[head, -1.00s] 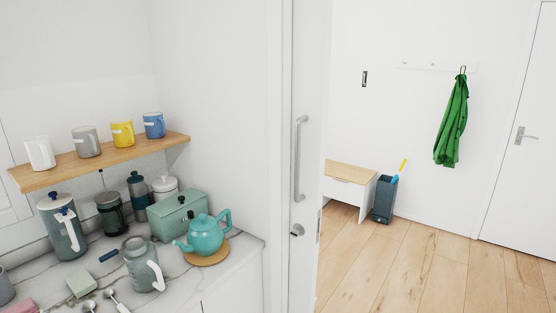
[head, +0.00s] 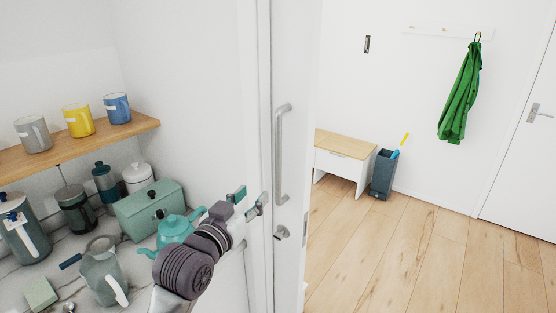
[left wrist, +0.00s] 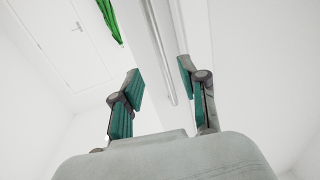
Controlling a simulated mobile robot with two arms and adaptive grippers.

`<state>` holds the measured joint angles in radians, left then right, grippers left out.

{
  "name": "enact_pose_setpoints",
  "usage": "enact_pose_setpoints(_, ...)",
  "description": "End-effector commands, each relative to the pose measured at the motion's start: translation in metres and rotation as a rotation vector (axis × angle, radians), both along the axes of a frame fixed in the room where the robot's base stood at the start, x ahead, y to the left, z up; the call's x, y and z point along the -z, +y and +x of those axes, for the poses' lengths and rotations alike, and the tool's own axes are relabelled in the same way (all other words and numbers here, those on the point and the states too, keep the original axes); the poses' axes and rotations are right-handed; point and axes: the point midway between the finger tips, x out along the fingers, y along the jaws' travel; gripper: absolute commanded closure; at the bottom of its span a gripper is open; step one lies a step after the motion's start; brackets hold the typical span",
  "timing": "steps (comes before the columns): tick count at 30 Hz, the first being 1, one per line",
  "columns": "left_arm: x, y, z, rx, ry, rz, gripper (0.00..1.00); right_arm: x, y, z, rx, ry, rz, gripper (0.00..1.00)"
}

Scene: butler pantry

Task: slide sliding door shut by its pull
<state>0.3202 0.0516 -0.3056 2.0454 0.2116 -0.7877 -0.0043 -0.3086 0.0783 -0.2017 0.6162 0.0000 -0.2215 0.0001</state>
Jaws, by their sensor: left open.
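The white sliding door (head: 298,70) stands partly out of the wall beside the opening, with the room beyond in view. Its pull (head: 279,150) is a long vertical grey bar on the door face. My left gripper (head: 250,203) is open and empty, just left of the pull's lower part and apart from it. In the left wrist view, the pull (left wrist: 160,50) runs in the picture between the two spread fingertips (left wrist: 159,80), beyond them. My right gripper is in neither current view.
A wooden shelf (head: 85,144) with mugs hangs above. Past the doorway are a bench (head: 343,158) and clear wooden floor (head: 425,230).

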Motion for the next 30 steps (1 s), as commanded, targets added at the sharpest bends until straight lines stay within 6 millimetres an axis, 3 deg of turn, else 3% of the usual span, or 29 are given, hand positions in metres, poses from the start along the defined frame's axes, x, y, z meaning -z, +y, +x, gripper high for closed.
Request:
enact_pose_setpoints(2, -0.016, -0.002, -0.003, 0.008, -0.025, -0.005, 0.57, -0.002, 0.0, 0.0, 0.0, -0.001, 0.0, 0.0)
enact_pose_setpoints(6, -0.022, -0.008, 0.007, 0.01, -0.031, -0.007, 0.57, -0.007, 0.0, 0.004, 0.0, -0.006, 0.0, 0.0)
enact_pose_setpoints(21, -0.022, -0.048, 0.094, 0.01, -0.03, -0.005, 0.57, -0.037, 0.0, 0.011, 0.001, -0.017, 0.001, 0.0)
enact_pose_setpoints(30, -0.019, -0.059, 0.117, 0.01, -0.031, -0.006, 0.57, -0.043, -0.002, 0.011, 0.002, -0.016, -0.001, 0.0)
